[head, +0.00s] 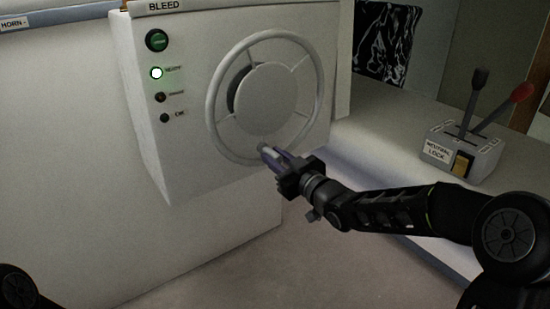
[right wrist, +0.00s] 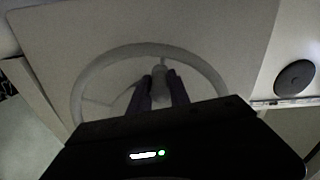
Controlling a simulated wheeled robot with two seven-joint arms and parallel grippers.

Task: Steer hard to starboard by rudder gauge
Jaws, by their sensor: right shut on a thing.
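The steering wheel (head: 318,95) is a pale grey ring with thin spokes and a round hub (head: 267,97), on the front of a white box marked BLEED. My right gripper (head: 267,150) is at the wheel's lower rim, shut on a small knob there. In the right wrist view the two fingers (right wrist: 160,90) sit on either side of the pale knob (right wrist: 160,76), with the wheel rim (right wrist: 110,56) arching behind. My left gripper is out of the head view. No rudder gauge can be made out.
Left of the wheel are a green button (head: 157,40), a bright lit lamp (head: 156,73) and two dark lamps. A lever box (head: 462,150) labelled NEUTRAL LOCK, with a black and a red lever, stands on the counter at right. A HORN label shows at upper left.

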